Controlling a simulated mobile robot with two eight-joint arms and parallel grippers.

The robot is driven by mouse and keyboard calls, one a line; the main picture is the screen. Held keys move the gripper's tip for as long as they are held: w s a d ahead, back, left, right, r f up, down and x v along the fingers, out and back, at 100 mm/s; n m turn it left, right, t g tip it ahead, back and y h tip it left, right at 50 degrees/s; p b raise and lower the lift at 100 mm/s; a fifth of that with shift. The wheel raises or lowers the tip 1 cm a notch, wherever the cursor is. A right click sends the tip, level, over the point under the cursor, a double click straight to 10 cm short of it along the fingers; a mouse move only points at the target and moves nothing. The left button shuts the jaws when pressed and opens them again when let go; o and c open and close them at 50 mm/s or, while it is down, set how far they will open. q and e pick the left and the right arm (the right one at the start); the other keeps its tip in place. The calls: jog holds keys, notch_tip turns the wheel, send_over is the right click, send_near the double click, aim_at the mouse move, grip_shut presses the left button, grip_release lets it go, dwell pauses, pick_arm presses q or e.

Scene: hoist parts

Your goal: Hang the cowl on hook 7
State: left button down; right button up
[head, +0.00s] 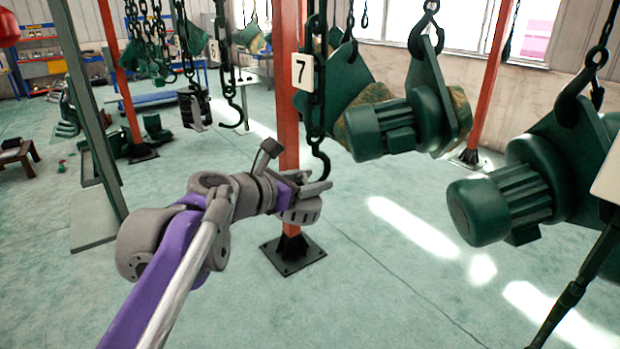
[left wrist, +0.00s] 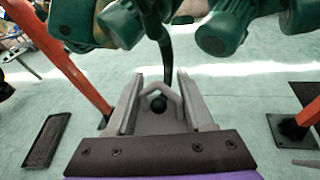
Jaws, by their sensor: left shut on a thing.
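My left gripper (head: 318,190) is shut on the cowl (head: 301,213), a grey round part with holes in its side that hangs just under the fingers. In the left wrist view the cowl (left wrist: 150,123) lies between the fingers, with a bent grey bail standing up and a dark round spot inside it. Hook 7 (head: 321,165) is a black hook on a chain below the plate marked 7 (head: 304,71). Its lower bend is right at the fingertips. In the left wrist view the hook (left wrist: 156,40) comes down close to the bail; I cannot tell whether they engage. My right gripper is out of view.
An orange post (head: 287,130) stands just behind the hook. Green hoist motors (head: 380,130) and (head: 500,205) hang to the right. Another hook (head: 232,115) hangs at the left near plate 6. The floor below is mostly clear.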

aim_at(323, 179)
pick_arm(q)
jog(key=shift+w+d+f, duration=0.25)
jog(key=shift+w+d, duration=0.05)
jog(key=shift+d, duration=0.1)
jog(key=shift+w+d+h, duration=0.25)
jog(key=shift+d+h, duration=0.05)
jog(key=shift+d, duration=0.1)
jog(key=shift+t, duration=0.3)
jog(key=shift+w+d+n+h+p, duration=0.15)
jog(key=shift+n+h+p, duration=0.15)
jog(key=shift+w+d+f+t, duration=0.15)
jog(key=shift+w+d+t, duration=0.05)
jog(key=shift+t, duration=0.1)
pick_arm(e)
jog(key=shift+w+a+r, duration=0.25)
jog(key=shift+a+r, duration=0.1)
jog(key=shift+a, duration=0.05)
pick_arm(q)
jog(key=shift+s, duration=0.1)
jog(key=shift+f, duration=0.1)
jog(key=shift+f, duration=0.25)
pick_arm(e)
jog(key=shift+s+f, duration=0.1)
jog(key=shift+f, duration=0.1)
